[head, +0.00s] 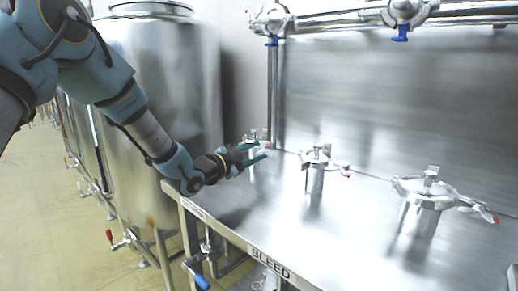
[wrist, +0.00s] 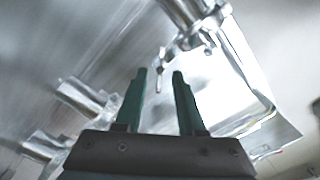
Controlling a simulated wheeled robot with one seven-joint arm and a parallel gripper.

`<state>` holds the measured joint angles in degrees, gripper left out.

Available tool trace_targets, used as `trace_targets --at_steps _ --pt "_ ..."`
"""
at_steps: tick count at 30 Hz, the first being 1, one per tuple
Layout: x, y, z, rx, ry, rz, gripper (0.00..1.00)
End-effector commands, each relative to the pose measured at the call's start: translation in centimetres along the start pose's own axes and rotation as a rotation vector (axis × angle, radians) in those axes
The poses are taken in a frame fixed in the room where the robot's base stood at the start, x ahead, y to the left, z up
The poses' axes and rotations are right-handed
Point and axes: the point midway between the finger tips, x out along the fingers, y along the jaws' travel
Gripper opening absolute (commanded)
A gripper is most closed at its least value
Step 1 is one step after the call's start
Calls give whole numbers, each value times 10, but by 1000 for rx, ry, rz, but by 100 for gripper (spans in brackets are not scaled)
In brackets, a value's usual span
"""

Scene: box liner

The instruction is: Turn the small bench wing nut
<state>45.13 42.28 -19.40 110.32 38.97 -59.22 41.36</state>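Three shiny metal fittings with clamps and red-tipped handles stand in a row on the steel bench. The smallest fitting (head: 253,137) is at the far left end. The middle fitting (head: 317,172) and the large fitting (head: 428,208) stand to its right. A small wing nut shape shows on top of the smallest, partly hidden by my gripper (head: 259,151), whose green fingers are spread in front of it. In the wrist view my gripper (wrist: 159,80) is open with nothing between the fingers. A blurred metal clamp (wrist: 200,35) lies beyond the fingertips; I cannot tell which one.
The steel bench (head: 350,225) has clear space at its front, with a BLEED label on its edge. A large steel tank (head: 165,90) stands behind my arm. Pipes with blue-handled clamps (head: 402,12) run above. A blue-handled valve (head: 200,275) hangs below the edge.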

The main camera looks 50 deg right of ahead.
Motion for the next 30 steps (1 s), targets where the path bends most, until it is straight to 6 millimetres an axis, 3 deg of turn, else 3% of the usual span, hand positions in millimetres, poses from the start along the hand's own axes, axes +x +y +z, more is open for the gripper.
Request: trace_targets --at_steps 5,14,25,30 --pt "15 0 0 0 -1 -1 39" --pt "17 0 1 -1 -2 0 39" --pt "17 0 1 -1 -2 0 0" --pt "17 0 1 -1 -2 0 0"
